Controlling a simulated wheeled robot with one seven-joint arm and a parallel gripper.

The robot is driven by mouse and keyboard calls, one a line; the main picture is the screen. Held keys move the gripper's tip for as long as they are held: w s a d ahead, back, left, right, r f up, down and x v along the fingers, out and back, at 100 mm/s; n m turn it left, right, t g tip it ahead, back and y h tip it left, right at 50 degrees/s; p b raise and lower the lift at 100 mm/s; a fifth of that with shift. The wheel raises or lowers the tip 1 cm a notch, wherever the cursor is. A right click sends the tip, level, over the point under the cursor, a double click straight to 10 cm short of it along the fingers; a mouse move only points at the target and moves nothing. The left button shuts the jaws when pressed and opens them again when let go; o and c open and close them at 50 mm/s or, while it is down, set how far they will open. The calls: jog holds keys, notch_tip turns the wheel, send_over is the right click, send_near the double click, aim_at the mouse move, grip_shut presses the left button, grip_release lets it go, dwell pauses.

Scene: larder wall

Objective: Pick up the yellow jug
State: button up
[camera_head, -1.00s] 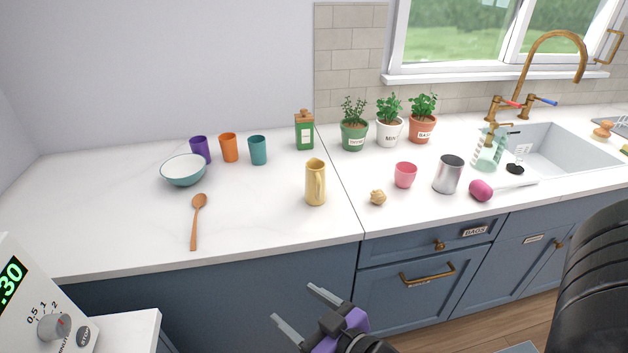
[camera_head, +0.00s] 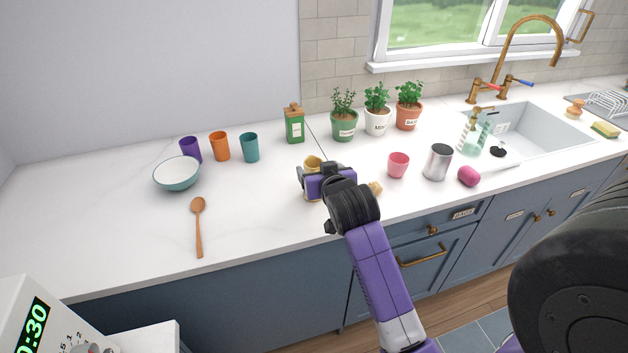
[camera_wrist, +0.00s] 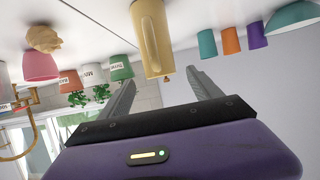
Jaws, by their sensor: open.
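The yellow jug (camera_head: 312,161) stands upright on the white counter, and my gripper hides most of it in the head view. In the wrist view, which is upside down, the jug (camera_wrist: 151,38) is just beyond the fingertips, with its rim end lined up with the gap between them. My gripper (camera_head: 317,177) is in front of the jug; its open fingers also show in the wrist view (camera_wrist: 162,77). Nothing is held between them. Whether a finger touches the jug cannot be told.
A beige knobbly item (camera_head: 375,188) and a pink cup (camera_head: 398,165) are right of the jug. Coloured cups (camera_head: 220,147), a bowl (camera_head: 177,175) and a wooden spoon (camera_head: 198,225) are left. The counter's front left is mostly clear.

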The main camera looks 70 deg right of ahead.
aim_at(312, 162)
jog(key=p+x, duration=0.1)
jog(key=x, duration=0.4)
jog(key=shift+w, duration=0.1)
jog(key=shift+r, duration=0.1)
grip_shut()
